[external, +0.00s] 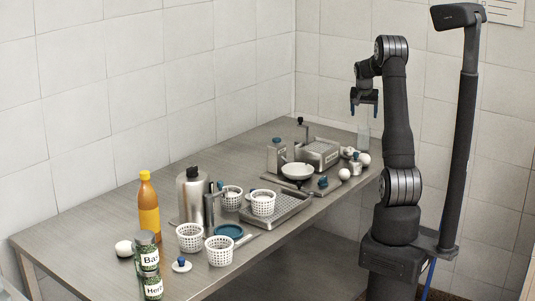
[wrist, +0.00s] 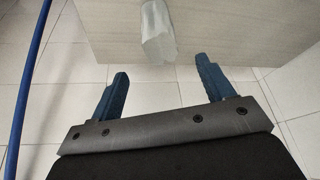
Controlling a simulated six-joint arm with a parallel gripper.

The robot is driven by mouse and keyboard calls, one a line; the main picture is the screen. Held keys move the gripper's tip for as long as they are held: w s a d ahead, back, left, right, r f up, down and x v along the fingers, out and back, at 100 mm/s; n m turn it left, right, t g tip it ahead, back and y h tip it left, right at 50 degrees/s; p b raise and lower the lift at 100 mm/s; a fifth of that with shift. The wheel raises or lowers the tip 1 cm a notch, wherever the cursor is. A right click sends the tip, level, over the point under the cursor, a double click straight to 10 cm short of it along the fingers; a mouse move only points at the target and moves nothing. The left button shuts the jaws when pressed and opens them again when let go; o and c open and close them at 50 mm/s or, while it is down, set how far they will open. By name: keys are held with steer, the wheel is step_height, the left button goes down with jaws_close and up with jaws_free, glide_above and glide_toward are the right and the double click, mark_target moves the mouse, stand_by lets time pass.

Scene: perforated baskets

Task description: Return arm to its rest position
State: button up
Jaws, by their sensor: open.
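My gripper (external: 364,106) hangs in the air above the far right end of the table in the external view, with its fingers pointing down. In the wrist view the two blue fingers (wrist: 160,88) are spread apart with nothing between them. My arm stands folded upward on its base at the right of the table. A clear, pale container (external: 363,137) stands near the table's right edge, below the gripper. It seems to be the translucent block (wrist: 157,32) beyond the fingertips in the wrist view.
The metal table (external: 105,215) holds white perforated baskets (external: 219,251), a metal tray (external: 285,210), a steel flask (external: 190,197), an orange bottle (external: 148,208) and herb jars (external: 150,255). The air around the gripper looks clear.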

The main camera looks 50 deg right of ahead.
mark_target(364, 135)
steer(key=x, duration=1.3)
steer(key=shift+s+a, duration=0.15)
steer(key=s+d+r, duration=0.2)
steer(key=s+r, duration=0.9)
steer(key=r, duration=0.1)
steer(key=w+d+m, duration=0.2)
steer(key=w+d, duration=0.3)
steer(key=w, duration=0.9)
steer(key=w+a+f, duration=0.1)
steer(key=w+f, duration=0.5)
steer(key=w, duration=0.4)
steer(key=shift+a+f+g, duration=0.2)
steer(key=shift+a+g, duration=0.05)
steer(key=shift+g, duration=0.15)
